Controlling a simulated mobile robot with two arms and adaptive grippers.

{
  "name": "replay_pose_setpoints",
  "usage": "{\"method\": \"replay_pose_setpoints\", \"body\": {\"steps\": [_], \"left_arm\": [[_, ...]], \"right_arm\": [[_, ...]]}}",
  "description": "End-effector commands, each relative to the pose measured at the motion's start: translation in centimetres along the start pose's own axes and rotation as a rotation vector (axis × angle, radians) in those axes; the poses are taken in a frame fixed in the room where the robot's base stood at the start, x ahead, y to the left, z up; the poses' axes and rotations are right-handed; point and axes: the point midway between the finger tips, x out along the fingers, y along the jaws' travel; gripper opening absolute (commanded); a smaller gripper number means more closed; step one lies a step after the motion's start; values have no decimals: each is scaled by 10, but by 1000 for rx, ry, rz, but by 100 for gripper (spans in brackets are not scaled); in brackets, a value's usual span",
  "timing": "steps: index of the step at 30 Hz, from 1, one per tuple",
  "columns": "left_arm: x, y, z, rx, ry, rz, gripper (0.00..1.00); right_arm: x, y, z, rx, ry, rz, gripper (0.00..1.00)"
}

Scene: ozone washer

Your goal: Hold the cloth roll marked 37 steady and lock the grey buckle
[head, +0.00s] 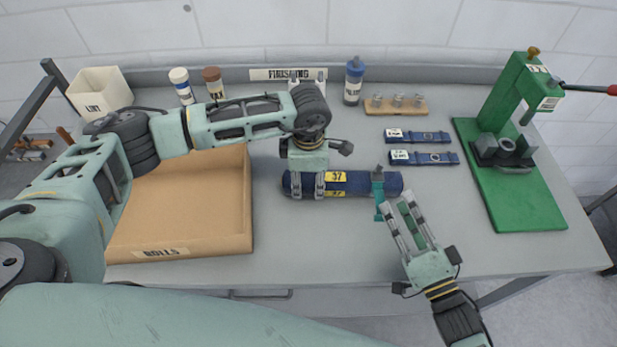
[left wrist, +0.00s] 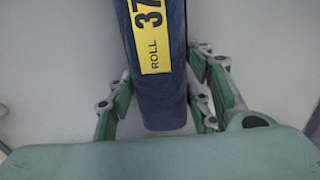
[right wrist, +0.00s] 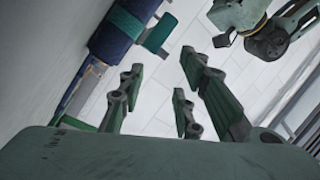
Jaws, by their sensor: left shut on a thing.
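The cloth roll (head: 355,184) is dark blue with a yellow 37 label (head: 337,177) and lies lengthwise on the grey table. My left gripper (head: 308,187) is shut on its left part from above. The left wrist view shows the roll (left wrist: 160,95) between the fingers. A teal strap (head: 378,194) goes around the roll's right part. A small dark piece shows at its top, and a teal tab (right wrist: 160,33) stands out in the right wrist view. I cannot make out a grey buckle clearly. My right gripper (head: 396,207) is open and empty, in front of the strap end.
A wooden tray (head: 245,215) marked ROLLS stands left under my left arm. Two dark blue bands (head: 425,158) lie behind the roll. A green press (head: 525,150) stands right. A bottle (head: 354,82) and a wooden rack (head: 397,106) stand behind. The table's front right is clear.

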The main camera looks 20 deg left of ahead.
Motion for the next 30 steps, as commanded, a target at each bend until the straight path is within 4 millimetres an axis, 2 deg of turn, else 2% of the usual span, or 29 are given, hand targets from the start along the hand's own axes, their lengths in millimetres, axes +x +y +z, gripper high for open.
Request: {"method": "replay_pose_setpoints", "body": {"steps": [2,11,12,16,19,24,27,30], "left_arm": [[0,0,0,-1,0,1,1],[0,1,0,-1,0,1,1],[0,1,0,-1,0,1,1],[0,1,0,-1,0,1,1],[0,1,0,-1,-1,1,1],[0,0,0,-1,-1,1,1],[0,0,0,0,-1,1,1],[0,0,0,0,-1,1,1]], "right_arm": [[0,0,0,0,0,0,30],[-6,3,-2,15,0,-7,4],[-11,5,-5,31,1,-16,1],[-40,15,-22,115,18,-63,0],[-66,30,-22,214,-50,-106,0],[-113,48,-34,375,-148,-151,0],[-133,53,-42,441,-189,-163,0],[-144,56,-47,482,-214,-170,0]]}}
